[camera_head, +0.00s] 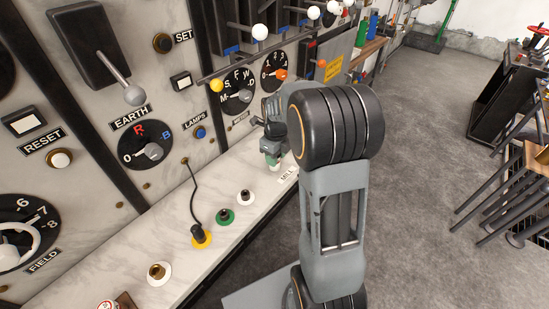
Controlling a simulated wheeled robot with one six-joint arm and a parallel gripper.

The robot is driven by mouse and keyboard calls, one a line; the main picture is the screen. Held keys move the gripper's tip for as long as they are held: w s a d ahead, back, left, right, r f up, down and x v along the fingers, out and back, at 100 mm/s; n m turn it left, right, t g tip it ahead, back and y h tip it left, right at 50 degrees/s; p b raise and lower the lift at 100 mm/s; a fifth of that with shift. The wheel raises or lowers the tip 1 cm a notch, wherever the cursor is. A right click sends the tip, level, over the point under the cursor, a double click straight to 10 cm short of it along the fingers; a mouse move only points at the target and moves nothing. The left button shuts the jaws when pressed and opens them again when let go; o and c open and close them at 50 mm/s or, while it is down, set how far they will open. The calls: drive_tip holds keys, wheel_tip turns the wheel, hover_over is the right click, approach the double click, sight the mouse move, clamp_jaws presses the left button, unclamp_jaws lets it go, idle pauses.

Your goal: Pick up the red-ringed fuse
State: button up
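A small round white piece with red on its face (106,305) is cut off by the bottom edge at lower left, beside a brown block; I cannot tell if it is the red-ringed fuse. No other piece with a clear red ring shows on the marble ledge (120,288). My gripper (271,155) points down at the far end of the ledge, near the MILL label, well away from that piece. A small pale green and white part shows at its tips; I cannot tell whether it is held. My arm hides part of the gripper, and its finger opening is unclear.
Along the ledge are a brass socket with a white ring (158,272), a corded black plug on a yellow ring (200,239), a green-ringed socket (225,216) and a white-ringed one (245,197). The switchboard (80,185) rises behind, with protruding levers.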

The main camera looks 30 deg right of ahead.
drive_tip(key=c, duration=0.6)
drive_tip(key=shift+r, duration=0.1)
drive_tip(key=shift+c, duration=0.2)
drive_tip(key=shift+r, duration=0.7)
drive_tip(key=s+a+r+b, duration=0.1)
drive_tip(key=s+a+r, duration=0.2)
drive_tip(key=s+r, duration=0.8)
drive_tip(key=s, duration=0.2)
drive_tip(key=shift+s+r, duration=0.2)
drive_tip(key=shift+s, duration=0.15)
